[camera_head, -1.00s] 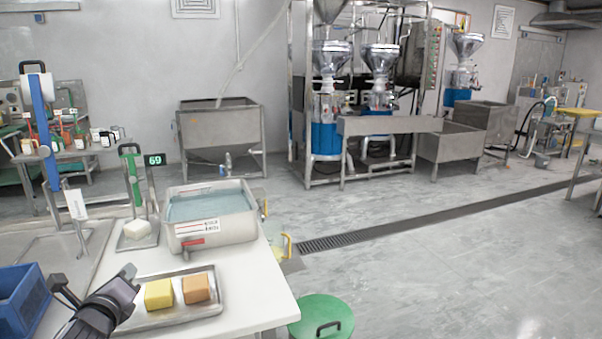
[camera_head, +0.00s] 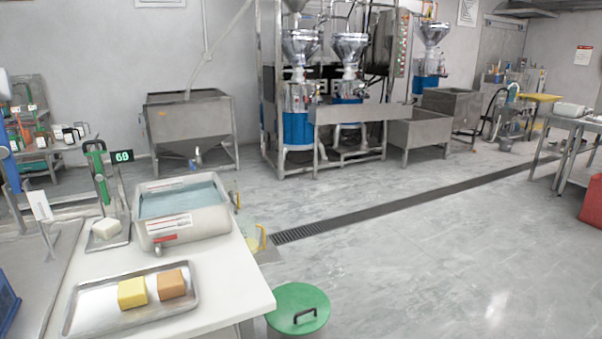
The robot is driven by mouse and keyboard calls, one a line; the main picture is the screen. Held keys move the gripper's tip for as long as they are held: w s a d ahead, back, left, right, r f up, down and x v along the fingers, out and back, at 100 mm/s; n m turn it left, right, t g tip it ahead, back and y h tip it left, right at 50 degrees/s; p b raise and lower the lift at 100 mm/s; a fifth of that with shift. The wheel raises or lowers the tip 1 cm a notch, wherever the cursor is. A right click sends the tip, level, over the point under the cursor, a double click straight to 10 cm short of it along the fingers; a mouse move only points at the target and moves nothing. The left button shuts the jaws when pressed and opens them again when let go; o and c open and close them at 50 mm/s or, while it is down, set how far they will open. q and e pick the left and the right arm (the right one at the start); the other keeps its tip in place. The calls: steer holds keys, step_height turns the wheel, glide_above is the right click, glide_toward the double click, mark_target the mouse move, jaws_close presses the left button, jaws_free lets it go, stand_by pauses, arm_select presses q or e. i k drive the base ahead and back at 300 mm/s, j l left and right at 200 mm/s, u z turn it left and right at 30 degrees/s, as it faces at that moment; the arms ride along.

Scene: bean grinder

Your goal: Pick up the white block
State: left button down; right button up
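A display reading what looks like 60 (camera_head: 122,156) stands beside the scale. Neither of my grippers shows in the head view now.
A metal tray (camera_head: 88,317) with a yellow block (camera_head: 132,293) and an orange-brown block (camera_head: 171,284) lies at the front of the white table (camera_head: 233,287). A water-filled basin (camera_head: 184,237) stands right of the block. A green-lidded bin (camera_head: 298,309) stands beside the table.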

mark_target(107, 228)
steer(key=u, duration=1.25)
